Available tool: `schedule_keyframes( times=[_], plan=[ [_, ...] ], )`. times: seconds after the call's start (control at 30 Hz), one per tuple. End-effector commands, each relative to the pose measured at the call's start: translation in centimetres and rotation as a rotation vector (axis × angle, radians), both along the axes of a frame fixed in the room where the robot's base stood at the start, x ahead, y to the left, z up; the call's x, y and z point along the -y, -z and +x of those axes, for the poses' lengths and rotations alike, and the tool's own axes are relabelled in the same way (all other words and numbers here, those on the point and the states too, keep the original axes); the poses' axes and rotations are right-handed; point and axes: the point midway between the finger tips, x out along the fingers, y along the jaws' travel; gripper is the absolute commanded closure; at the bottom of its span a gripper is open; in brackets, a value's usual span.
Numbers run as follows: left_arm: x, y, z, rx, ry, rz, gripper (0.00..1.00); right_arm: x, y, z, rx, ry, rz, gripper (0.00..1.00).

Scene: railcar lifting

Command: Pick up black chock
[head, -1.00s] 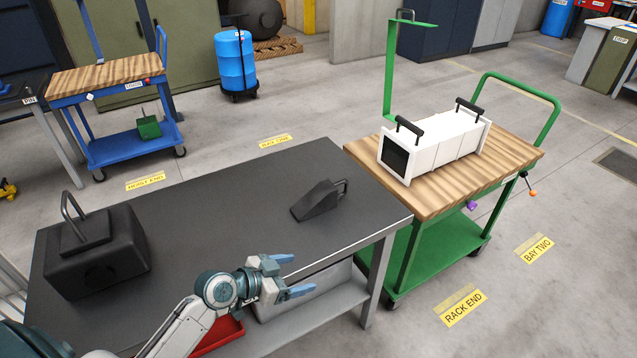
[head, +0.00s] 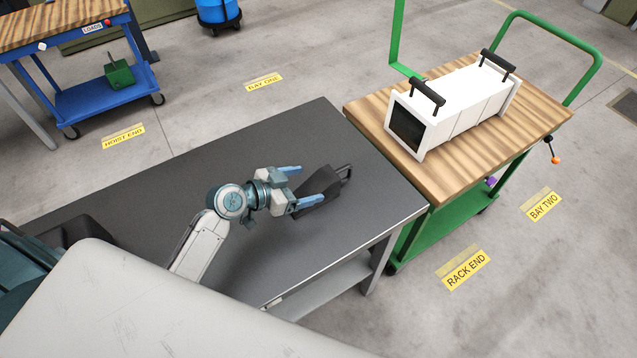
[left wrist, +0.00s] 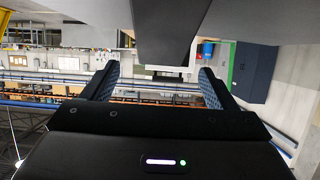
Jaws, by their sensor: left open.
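The black chock (head: 318,179) is a dark wedge with a looped handle at its far right end. It lies on the dark grey table (head: 170,185), toward the right end. My left gripper (head: 304,180) is open at the chock, its blue fingers pointing right toward the handle; the nearer finger covers part of the chock. I cannot tell whether the fingers touch it. In the left wrist view the fingers (left wrist: 157,85) are apart, with a dark wedge shape, likely the chock (left wrist: 168,38), between and beyond them. My right gripper is out of view.
A green cart (head: 440,225) with a wooden top stands against the table's right, bearing a white box (head: 455,108) with black handles. A blue cart (head: 105,105) stands at the back left. A dark block (head: 85,229) is partly hidden at the table's left.

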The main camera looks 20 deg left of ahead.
Motion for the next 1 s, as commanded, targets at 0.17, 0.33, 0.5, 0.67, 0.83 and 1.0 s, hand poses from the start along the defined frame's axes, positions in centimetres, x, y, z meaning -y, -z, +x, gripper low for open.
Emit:
schedule_keyframes(
  times=[0.17,0.33,0.5,0.67,0.83,1.0],
  plan=[
    [1.1,0.7,1.4,-0.001,0.0,-0.001,0.2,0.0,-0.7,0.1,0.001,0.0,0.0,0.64],
    [1.6,1.1,2.1,-0.002,-0.001,-0.001,0.2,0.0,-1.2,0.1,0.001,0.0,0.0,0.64],
    [2.7,2.4,3.5,-0.002,-0.002,-0.003,0.2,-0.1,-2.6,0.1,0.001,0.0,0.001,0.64],
    [3.7,3.4,4.9,-0.001,-0.001,-0.001,0.2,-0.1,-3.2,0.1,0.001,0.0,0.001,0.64],
    [4.0,3.8,5.2,-0.001,0.0,0.001,0.2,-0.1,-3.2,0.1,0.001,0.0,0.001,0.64],
    [4.0,3.8,5.2,0.0,0.0,0.001,0.26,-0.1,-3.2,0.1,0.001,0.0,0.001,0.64]
  ],
)
